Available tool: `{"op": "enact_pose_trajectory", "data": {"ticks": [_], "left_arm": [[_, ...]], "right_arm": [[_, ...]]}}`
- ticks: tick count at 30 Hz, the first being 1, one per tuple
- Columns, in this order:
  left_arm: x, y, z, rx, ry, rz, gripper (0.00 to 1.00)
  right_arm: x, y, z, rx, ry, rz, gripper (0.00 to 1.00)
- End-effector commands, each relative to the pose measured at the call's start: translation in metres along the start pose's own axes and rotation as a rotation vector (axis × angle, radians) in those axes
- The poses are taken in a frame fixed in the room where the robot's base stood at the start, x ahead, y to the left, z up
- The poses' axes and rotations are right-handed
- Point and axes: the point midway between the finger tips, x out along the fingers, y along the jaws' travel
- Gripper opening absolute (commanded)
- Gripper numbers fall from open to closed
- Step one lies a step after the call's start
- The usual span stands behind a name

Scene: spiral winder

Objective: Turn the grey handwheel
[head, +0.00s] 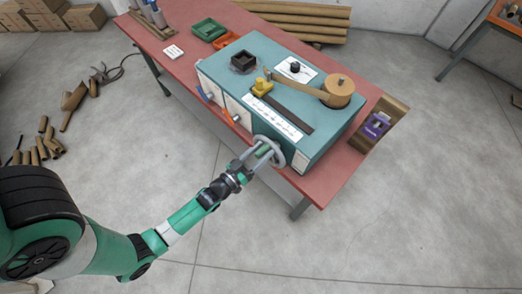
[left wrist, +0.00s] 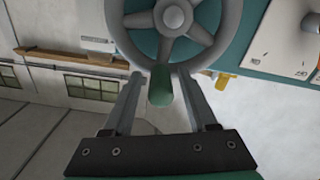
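The grey handwheel (head: 280,154) is on the front end of the teal winder machine (head: 325,138). In the left wrist view the spoked wheel (left wrist: 173,18) fills the top middle. Its green handle (left wrist: 160,88) sticks out from the lower rim toward my camera. My left gripper (head: 258,154) is at the wheel. In the left wrist view its two fingers (left wrist: 161,95) stand on either side of the green handle, with a visible gap on each side. The fingertips are close to the wheel's lower rim; I cannot tell whether they touch it. My right gripper is not in view.
The machine stands on a red-topped bench (head: 172,62). Cardboard tubes (head: 45,145) lie on the floor at left.

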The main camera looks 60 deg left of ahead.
Motion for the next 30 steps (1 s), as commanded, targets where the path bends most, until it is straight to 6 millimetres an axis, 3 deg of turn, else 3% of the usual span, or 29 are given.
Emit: {"op": "enact_pose_trajectory", "data": {"ticks": [11,24,30], "left_arm": [[-0.007,0.0,0.0,0.001,-0.002,-0.001,0.61],[-0.099,-0.001,0.0,0.001,-0.003,-0.004,0.61],[-0.116,0.0,0.0,0.0,0.0,-0.001,0.61]], "right_arm": [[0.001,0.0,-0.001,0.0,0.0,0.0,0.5],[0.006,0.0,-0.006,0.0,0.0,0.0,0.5],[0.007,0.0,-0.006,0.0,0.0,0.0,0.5]]}}
